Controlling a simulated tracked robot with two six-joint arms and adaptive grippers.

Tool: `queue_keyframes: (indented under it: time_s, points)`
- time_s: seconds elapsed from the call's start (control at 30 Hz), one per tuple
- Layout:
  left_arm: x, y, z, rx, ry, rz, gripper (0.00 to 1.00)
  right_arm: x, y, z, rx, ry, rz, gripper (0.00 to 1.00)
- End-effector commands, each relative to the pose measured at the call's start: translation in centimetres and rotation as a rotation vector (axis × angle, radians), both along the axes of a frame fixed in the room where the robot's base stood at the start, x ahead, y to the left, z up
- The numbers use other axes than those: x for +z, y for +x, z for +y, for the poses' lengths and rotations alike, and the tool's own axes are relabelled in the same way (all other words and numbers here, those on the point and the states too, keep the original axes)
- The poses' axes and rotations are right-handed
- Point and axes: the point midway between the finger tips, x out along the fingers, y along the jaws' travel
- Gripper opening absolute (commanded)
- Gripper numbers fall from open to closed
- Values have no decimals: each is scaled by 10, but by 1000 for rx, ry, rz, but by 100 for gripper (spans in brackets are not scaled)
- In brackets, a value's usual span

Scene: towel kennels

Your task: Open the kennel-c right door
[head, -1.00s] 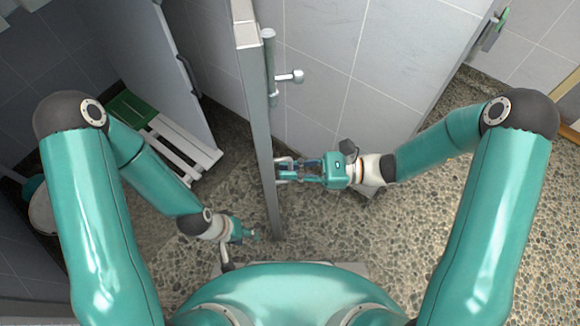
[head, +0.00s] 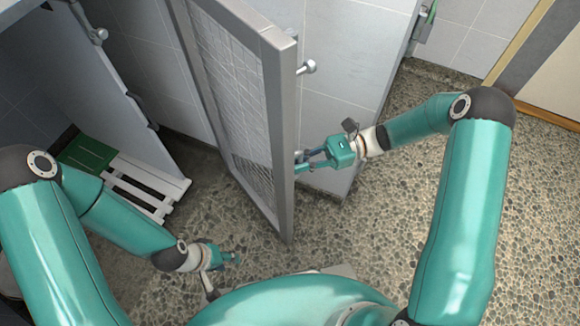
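A grey-framed mesh door (head: 279,130) stands ajar in the middle of the head view, its near free edge toward me. A small round-ended latch knob (head: 308,67) sticks out from its right side. My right gripper (head: 303,160) is at the right side of the door's free edge, below the knob. Its fingertips are partly hidden at the frame, so I cannot tell whether they grip it. My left gripper (head: 235,256) is low over the floor, left of the door and apart from it. Its fingers are too small to read.
A white slatted bench (head: 150,180) with a folded green towel (head: 88,154) stands in the kennel at left. A grey partition (head: 110,90) stands beside it. A tiled wall (head: 345,80) lies behind the door. Pebbled floor (head: 440,230) is clear at right.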

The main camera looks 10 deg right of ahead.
Motion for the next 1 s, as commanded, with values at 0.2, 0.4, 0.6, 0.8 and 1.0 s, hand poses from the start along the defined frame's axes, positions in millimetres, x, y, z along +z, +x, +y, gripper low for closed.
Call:
queue_keyframes:
  time_s: [0.2,0.4,0.6,0.8,1.0]
  points:
    - [0,0,0,0,0,0,40,1,2,1,-5,-1,-3,18]
    - [0,0,0,0,0,0,40,1,1,1,-3,-1,-2,36]
    - [0,0,0,0,0,0,40,0,0,0,-2,-1,-2,36]
    - [1,0,0,0,0,0,40,0,3,-13,-5,-1,-2,36]
    - [1,0,0,0,0,0,40,-1,8,-48,-7,-3,-3,36]
